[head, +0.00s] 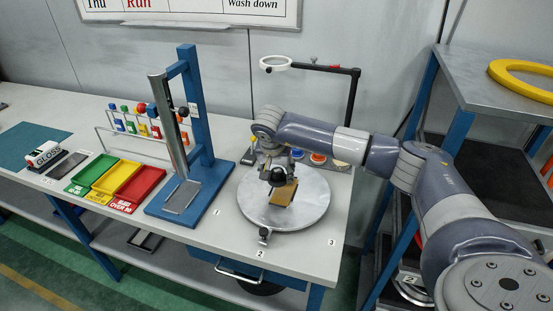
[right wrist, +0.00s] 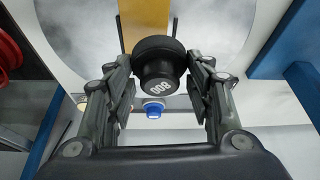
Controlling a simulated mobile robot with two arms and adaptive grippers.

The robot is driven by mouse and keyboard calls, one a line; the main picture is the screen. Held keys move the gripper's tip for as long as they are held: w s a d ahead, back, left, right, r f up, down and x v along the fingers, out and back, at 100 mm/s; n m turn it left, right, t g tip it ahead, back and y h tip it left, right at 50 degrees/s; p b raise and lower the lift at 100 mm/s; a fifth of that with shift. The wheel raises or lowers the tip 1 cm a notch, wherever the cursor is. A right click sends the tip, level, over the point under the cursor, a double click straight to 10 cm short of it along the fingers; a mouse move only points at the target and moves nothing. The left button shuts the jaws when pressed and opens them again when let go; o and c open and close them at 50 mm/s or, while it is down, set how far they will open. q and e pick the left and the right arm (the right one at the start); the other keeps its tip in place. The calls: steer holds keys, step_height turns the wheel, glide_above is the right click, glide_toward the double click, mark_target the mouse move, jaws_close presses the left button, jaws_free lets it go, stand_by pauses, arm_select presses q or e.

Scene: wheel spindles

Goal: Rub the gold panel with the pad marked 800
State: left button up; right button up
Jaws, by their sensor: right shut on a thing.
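The gold panel (head: 286,194) sits on a round grey turntable (head: 310,205) on the bench; it also shows at the top of the right wrist view (right wrist: 145,22). My right gripper (head: 277,175) is over the panel in the head view. In the right wrist view, the right gripper (right wrist: 160,88) has its fingers on both sides of a round black pad (right wrist: 160,55), held by its knob marked 800. The pad overlaps the end of the panel in that view; I cannot tell if they touch. The pad's underside is hidden. My left gripper is not in view.
A blue stand (head: 205,120) rises left of the turntable. Green, yellow and red trays (head: 138,186) lie further left. A shelf with a yellow ring (head: 510,78) is at right.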

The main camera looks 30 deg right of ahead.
step_height(320, 180, up, 2)
steer(key=shift+w+p, duration=0.1)
steer(key=shift+p, duration=0.35)
steer(key=shift+r+p, duration=0.3)
steer(key=shift+r, duration=0.2)
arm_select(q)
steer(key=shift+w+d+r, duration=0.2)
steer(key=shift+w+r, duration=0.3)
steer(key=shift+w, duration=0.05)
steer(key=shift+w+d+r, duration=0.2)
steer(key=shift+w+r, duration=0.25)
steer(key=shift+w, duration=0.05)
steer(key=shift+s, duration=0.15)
